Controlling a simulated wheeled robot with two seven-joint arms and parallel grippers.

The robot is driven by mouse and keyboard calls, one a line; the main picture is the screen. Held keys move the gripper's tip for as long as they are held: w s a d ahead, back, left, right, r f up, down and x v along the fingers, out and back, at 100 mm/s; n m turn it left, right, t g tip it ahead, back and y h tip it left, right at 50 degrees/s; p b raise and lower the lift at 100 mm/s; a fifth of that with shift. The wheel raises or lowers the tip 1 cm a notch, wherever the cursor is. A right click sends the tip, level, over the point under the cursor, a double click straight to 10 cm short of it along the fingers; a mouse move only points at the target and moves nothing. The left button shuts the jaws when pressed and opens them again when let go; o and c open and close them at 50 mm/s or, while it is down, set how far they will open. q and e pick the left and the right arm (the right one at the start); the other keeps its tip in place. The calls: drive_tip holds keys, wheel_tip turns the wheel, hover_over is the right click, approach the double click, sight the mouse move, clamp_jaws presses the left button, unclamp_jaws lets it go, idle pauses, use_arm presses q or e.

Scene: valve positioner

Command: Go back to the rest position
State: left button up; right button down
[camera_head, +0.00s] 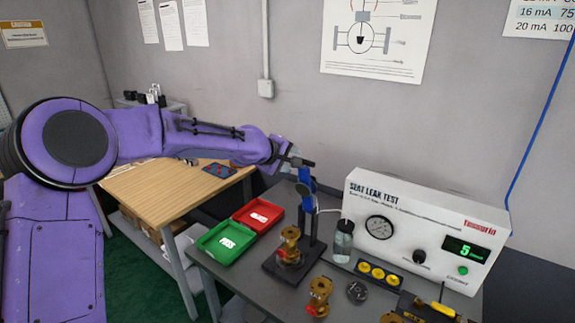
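My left arm reaches in from the left, across the wooden table. My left gripper (297,161) is at the top of a test stand on the grey bench, in front of or against the stand's dark top lever and blue part (306,182). It is too small to tell whether the fingers touch the lever or whether they are open. A brass valve (289,245) stands upright on the dark base of the stand, below the gripper. My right gripper is not in view.
The grey bench (232,286) holds a red tray (258,215), a green tray (227,242), a bottle (343,241), another brass valve (319,296), and a white seat leak test box (420,226) showing a green 5. The wooden table (150,190) stands behind left.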

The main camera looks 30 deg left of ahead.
use_arm(q)
drive_tip(key=shift+s+r, duration=0.45)
drive_tip(key=shift+s, duration=0.15)
drive_tip(key=s+d+f+m+g+y+b, duration=0.15)
drive_tip(key=s+f, duration=0.25)
drive_tip(key=f, duration=0.7)
drive_tip(key=s+d+f+m+y+b, duration=0.15)
drive_tip(key=s+f, duration=0.35)
drive_tip(key=f, duration=0.6)
drive_tip(key=s+d+f+m+y+b, duration=0.15)
drive_tip(key=s+f, duration=0.25)
drive_tip(key=f, duration=0.7)
drive_tip(key=s+f+m+g+b, duration=0.1)
drive_tip(key=s+f+g+b, duration=0.1)
drive_tip(key=s+f, duration=0.5)
drive_tip(key=s+d+f+m+g+b, duration=0.1)
drive_tip(key=s+f+g+b, duration=0.1)
drive_tip(key=s+f, duration=0.6)
drive_tip(key=s+f+m+g+b, duration=0.1)
drive_tip(key=s+f, duration=0.7)
drive_tip(key=s, duration=0.8)
drive_tip(key=shift+s+d+g+b, duration=0.35)
drive_tip(key=shift+g+b, duration=0.25)
drive_tip(key=shift+g, duration=0.45)
